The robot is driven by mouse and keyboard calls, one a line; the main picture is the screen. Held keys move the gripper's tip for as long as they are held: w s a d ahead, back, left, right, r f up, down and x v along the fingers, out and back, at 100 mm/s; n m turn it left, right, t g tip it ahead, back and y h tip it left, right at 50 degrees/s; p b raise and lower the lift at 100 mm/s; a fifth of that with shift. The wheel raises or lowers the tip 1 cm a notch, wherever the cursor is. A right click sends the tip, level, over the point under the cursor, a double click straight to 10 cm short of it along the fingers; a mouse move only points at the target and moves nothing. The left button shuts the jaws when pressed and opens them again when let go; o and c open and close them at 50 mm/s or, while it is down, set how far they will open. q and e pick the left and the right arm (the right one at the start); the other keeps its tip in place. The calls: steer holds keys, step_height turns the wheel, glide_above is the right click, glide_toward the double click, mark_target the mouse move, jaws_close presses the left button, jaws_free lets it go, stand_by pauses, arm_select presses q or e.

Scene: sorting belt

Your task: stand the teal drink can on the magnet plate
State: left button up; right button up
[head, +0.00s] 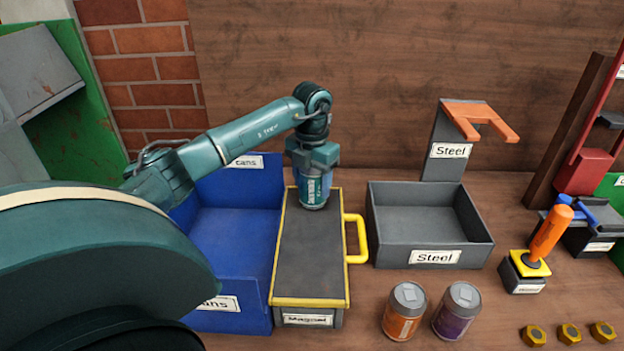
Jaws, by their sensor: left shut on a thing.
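The teal drink can (313,192) is upright, held from above by my left gripper (312,168), which is shut on its upper part. The can is over the far part of the magnet plate (309,252), a dark grey slab with a yellow edge and a yellow handle at its right. The can's lower end looks at or very close to the plate's surface; I cannot tell whether it touches. The gripper hides the can's top. My right gripper does not show.
A blue cans bin (235,270) stands directly left of the plate. A grey Steel bin (430,230) is to the right. An orange can (404,311) and a purple can (456,311) stand in front. An orange-handled lever (545,240) and several brass nuts (570,334) are at the right.

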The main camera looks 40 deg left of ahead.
arm_select(q)
steer(key=shift+f, duration=0.1)
steer(key=o, duration=0.9)
steer(key=shift+o, duration=0.2)
step_height(320, 180, up, 12)
steer(key=shift+r, duration=0.2)
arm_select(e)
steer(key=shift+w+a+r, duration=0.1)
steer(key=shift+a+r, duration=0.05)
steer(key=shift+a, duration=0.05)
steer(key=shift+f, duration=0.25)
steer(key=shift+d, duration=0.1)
